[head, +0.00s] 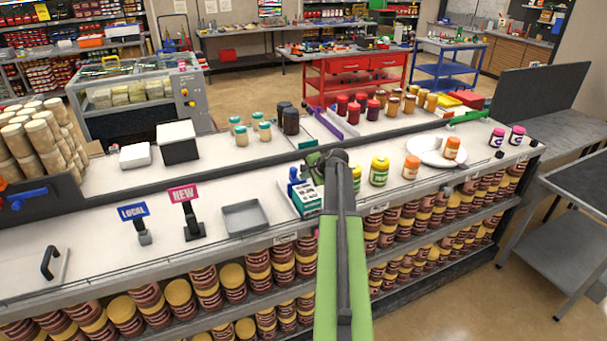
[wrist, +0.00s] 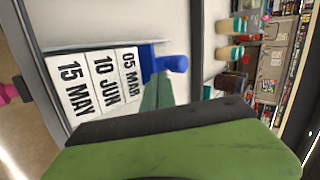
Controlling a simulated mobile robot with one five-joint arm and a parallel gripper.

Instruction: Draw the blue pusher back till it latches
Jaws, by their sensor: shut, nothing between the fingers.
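The blue pusher (wrist: 172,64) shows in the wrist view as a blue block with a rounded knob, at the end of a row of white date cards (wrist: 97,85). In the head view the blue pusher (head: 293,180) stands at the back left of a small teal-and-white card holder (head: 307,200) on the counter. My gripper (head: 315,160) is over the counter just right of and behind the pusher. In the wrist view my gripper (wrist: 158,85) is close below the knob, shut and empty. Whether it touches the pusher I cannot tell.
A grey tray (head: 246,216) lies left of the holder. Jars (head: 380,171) stand close right of my arm. A raised dark edge (head: 225,167) runs behind. Another blue handle (head: 27,197) is at the far left. The counter left of the grey tray holds two small signs.

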